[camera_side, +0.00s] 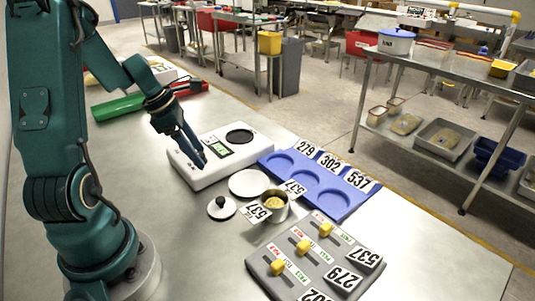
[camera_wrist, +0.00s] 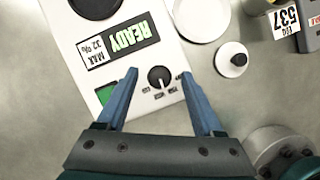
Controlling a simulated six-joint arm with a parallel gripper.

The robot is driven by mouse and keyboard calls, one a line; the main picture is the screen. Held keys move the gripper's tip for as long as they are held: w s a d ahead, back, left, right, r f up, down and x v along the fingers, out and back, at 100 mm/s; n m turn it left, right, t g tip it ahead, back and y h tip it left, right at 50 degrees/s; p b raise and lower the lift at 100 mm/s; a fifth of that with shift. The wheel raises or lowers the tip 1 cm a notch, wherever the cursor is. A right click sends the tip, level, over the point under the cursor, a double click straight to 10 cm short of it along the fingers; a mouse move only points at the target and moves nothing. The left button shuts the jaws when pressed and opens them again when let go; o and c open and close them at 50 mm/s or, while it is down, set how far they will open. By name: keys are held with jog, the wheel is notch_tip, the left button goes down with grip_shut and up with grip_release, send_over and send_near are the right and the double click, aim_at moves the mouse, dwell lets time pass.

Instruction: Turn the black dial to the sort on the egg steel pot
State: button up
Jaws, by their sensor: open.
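The black dial (camera_wrist: 159,77) sits on the white weighing unit (camera_wrist: 100,55), below its display (camera_wrist: 122,40) reading "READY" and "MAX 32 %". Small marks surround the dial; they are too small to read, and its setting is unclear. My gripper (camera_wrist: 160,73) is open, with its blue fingers on either side of the dial, apparently not touching it. In the side view my gripper (camera_side: 201,162) reaches down over the weighing unit (camera_side: 192,170) and hides the dial. The steel pot (camera_side: 281,214) stands with yellowish contents and a card (camera_side: 258,212) reading 537; the wrist view shows "EGG 537" on a card (camera_wrist: 286,18).
A white lid with black knob (camera_side: 222,208) and a white plate (camera_side: 248,183) lie near the pot. A blue tray (camera_side: 345,208) has cards 279, 302, 537. A grey panel (camera_side: 290,285) carries yellow levers. A green cylinder (camera_side: 118,107) lies behind.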

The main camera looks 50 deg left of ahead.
grip_shut()
jog(key=shift+m, duration=0.3)
jog(key=m+g+h, duration=0.1)
jog(key=m, duration=0.2)
jog(key=m+g, duration=0.1)
jog(key=m, duration=0.2)
jog(key=shift+w+a+h, duration=0.1)
jog(key=shift+a+h, duration=0.05)
jog(key=shift+h, duration=0.25)
jog(key=m+g, duration=0.1)
jog(key=m, duration=0.2)
jog(key=m+g, duration=0.1)
jog(key=m, duration=0.1)
jog(key=shift+w+m+h, duration=0.15)
jog(key=shift+m+h, duration=0.15)
jog(key=shift+m, duration=0.1)
grip_release()
